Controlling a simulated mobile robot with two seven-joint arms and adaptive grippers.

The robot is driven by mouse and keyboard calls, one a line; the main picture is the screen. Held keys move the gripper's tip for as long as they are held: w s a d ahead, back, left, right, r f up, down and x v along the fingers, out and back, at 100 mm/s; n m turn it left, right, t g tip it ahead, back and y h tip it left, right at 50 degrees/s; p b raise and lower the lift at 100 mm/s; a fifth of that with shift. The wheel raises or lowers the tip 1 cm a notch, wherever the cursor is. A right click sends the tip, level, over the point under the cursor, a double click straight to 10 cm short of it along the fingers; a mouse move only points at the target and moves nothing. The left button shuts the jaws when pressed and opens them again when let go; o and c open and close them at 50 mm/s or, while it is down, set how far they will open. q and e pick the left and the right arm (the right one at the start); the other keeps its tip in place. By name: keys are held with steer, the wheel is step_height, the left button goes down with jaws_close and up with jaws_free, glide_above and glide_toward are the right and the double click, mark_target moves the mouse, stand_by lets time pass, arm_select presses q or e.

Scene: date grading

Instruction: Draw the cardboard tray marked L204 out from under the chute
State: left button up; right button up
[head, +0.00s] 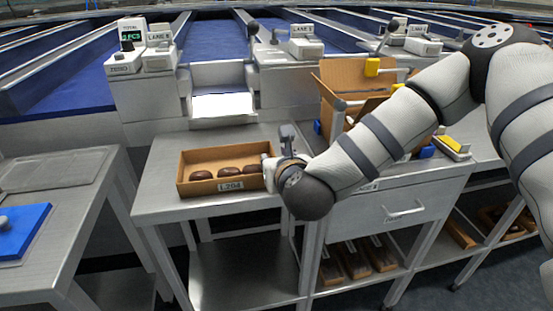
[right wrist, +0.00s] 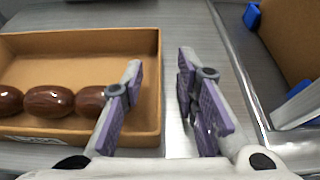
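The open cardboard tray (head: 225,155) marked L204 sits on the metal table just in front of the chute (head: 222,104), with several shiny brown dates (head: 201,175) inside. Its label (head: 230,185) faces the front. My right gripper (head: 277,163) is at the tray's right end. In the right wrist view the tray (right wrist: 90,42) fills the left side. There my right gripper (right wrist: 160,64) is open. One finger overlaps the inside of the tray's right wall and the other is outside it. I cannot tell how deep the fingers reach. My left gripper is not in view.
A larger cardboard box (head: 340,75) with raised flaps stands to the right, behind my right arm. A yellow-topped device (head: 455,148) lies farther right. The metal table (head: 165,210) is bare left of and in front of the tray. A separate table (head: 60,225) with a blue board stands left across a gap.

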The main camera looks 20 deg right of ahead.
steer(key=v, duration=0.7)
steer(key=shift+s+r, duration=0.15)
steer(key=shift+s, duration=0.1)
